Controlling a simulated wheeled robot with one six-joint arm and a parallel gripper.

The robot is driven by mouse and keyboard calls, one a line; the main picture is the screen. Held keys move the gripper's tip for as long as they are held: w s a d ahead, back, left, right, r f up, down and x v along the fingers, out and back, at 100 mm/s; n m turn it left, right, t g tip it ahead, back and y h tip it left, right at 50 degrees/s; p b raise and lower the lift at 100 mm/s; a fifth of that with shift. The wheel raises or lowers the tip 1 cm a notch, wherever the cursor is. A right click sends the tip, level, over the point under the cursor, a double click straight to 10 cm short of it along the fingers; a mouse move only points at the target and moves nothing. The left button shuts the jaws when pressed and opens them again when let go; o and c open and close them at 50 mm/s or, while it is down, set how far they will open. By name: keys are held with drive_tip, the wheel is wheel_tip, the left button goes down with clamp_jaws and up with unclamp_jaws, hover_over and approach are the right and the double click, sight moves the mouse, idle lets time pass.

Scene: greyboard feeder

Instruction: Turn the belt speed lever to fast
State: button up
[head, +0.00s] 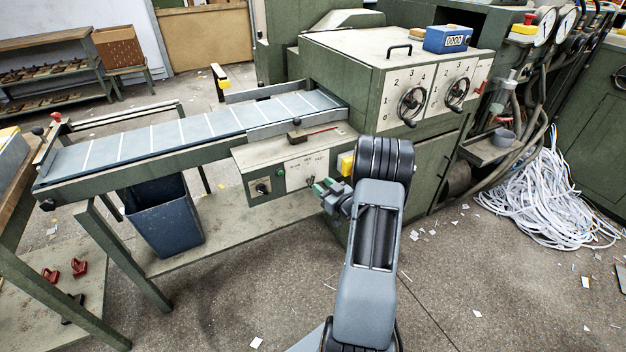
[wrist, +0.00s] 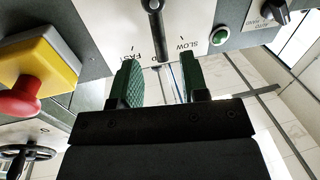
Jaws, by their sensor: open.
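The belt speed lever (wrist: 156,32) is a black rod with a thicker upper end in the wrist view. It stands between the inverted FAST and SLOW marks on a pale plate, FAST at left and SLOW at right, roughly midway. In the head view the plate (head: 297,174) is on the feeder's front, and the small lever is hard to make out beside my gripper. My gripper (head: 325,187) is close in front of the plate. In the wrist view its green fingers (wrist: 160,72) are open, one on either side of the rod's lower end; contact cannot be told.
A yellow box with a red button (wrist: 35,80) sits close to the left finger in the wrist view. A green button (wrist: 219,36) and a black selector knob (wrist: 268,12) are to the right. The conveyor belt (head: 190,130) runs left above a blue bin (head: 165,215).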

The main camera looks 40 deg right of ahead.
sight(313, 178)
drive_tip(key=shift+w+a, duration=0.15)
drive_tip(key=shift+w, duration=2.75)
clamp_jaws()
